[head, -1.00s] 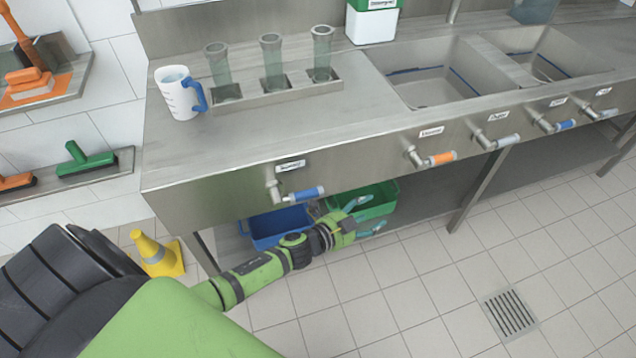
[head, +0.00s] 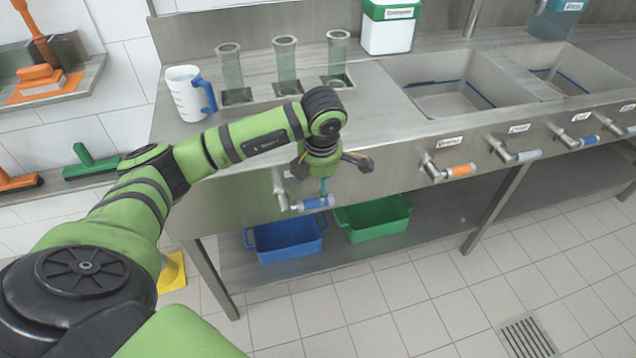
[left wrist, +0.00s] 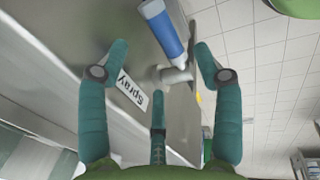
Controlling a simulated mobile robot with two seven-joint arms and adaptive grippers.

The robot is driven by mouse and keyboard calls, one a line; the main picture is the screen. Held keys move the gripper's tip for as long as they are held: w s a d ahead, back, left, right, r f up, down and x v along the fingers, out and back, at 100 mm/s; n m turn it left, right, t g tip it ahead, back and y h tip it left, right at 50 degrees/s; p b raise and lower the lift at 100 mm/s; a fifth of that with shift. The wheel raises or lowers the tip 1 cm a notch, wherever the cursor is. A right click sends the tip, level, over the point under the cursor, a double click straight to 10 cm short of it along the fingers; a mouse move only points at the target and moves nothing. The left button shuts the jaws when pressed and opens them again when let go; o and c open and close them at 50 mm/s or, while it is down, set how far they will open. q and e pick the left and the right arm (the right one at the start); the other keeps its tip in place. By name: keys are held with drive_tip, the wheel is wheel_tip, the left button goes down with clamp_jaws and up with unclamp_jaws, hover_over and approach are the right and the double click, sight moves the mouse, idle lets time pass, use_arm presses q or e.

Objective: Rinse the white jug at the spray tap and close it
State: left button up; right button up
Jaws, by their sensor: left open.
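The white jug (head: 186,97) with a blue handle stands upright on the steel counter at the left, apart from my gripper. The spray tap (head: 281,192) is on the counter's front panel, its blue lever (head: 316,203) pointing right. In the left wrist view the blue lever (left wrist: 166,32) and the "Spray" label (left wrist: 132,88) show beyond the fingers. My left gripper (head: 325,178) is open and empty, pointing down just above the lever; I cannot tell whether it touches it. It also shows in the left wrist view (left wrist: 162,55), its fingers spread. My right gripper is out of view.
Several other taps, one with an orange lever (head: 460,170), line the front panel to the right. Three glass tubes (head: 287,62) stand in a rack behind the arm. A blue bin (head: 287,240) and a green bin (head: 376,220) sit on the shelf below.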

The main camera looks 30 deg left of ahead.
sight(316, 198)
use_arm(q)
drive_tip(key=shift+p+x, duration=0.5)
drive_tip(key=shift+x, duration=2.9)
drive_tip(key=shift+d, duration=0.1)
drive_tip(key=c, duration=1.3)
